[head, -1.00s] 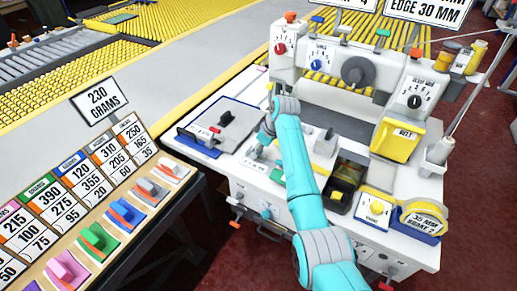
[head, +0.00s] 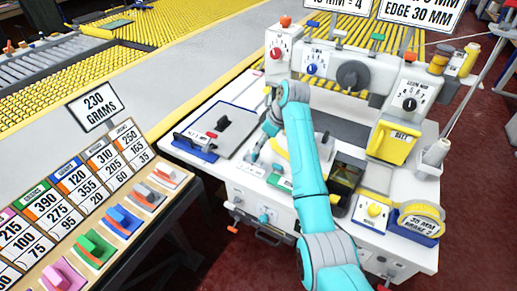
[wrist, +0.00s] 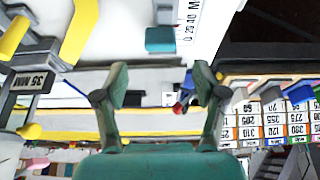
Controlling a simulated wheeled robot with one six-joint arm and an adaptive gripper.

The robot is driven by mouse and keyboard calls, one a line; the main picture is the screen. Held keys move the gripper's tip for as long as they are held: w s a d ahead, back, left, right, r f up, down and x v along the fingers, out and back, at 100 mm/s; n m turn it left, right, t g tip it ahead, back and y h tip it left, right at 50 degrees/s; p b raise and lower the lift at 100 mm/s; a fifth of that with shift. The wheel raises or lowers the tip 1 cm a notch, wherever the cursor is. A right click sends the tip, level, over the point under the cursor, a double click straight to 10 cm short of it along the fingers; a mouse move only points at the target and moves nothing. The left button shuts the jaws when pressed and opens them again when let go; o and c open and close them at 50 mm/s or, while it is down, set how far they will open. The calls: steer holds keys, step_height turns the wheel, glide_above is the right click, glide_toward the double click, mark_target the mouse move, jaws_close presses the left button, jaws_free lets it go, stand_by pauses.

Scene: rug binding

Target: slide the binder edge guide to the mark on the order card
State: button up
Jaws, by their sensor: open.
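The order card (head: 420,14) is a white sign at the top right of the head view; its visible lines end in "EDGE 30 MM" and its top is cut off. My gripper (head: 252,153) is low over the left part of the white binding machine's top. In the wrist view my gripper (wrist: 160,85) has its two fingers wide apart, with nothing between them. Beyond the fingers, a small teal block (wrist: 160,40) sits beside a white scale strip (wrist: 190,22) with numbers; it may be the edge guide, but I cannot tell for sure. My arm hides part of the machine top.
A yellow box (head: 395,142), a dark bin (head: 346,178) and a tape roll (head: 420,218) are to the right. A board with coloured blocks (head: 122,218) stands front left.

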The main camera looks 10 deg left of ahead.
steer(key=shift+v, duration=2.05)
